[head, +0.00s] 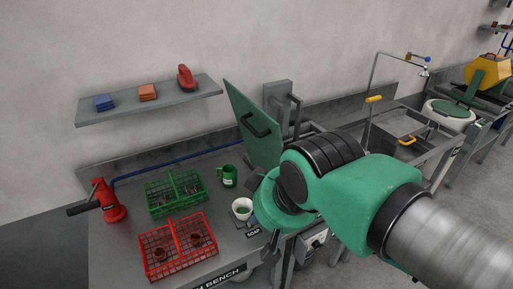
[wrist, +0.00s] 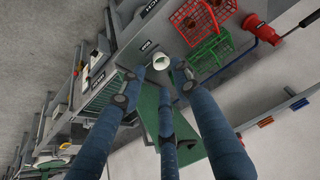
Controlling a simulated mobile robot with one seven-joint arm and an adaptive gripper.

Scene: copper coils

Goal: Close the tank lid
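The tank lid is a green panel (head: 252,120) with a dark handle (head: 256,126). It stands tilted up, open, behind the bench's right end in the head view. In the wrist view a green surface, likely the lid (wrist: 148,100), shows behind and between my fingers. My gripper (wrist: 158,80) has its blue fingers spread apart with nothing between them. In the head view my green and black arm hides the gripper and most of the tank below the lid. I cannot tell whether a finger touches the lid.
A white cup (head: 242,209) stands near the bench's right edge, with a green mug (head: 228,176) behind it. Green (head: 175,193) and red (head: 178,247) crates and a red pump-like device (head: 109,202) are further left. A shelf (head: 150,100) hangs above.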

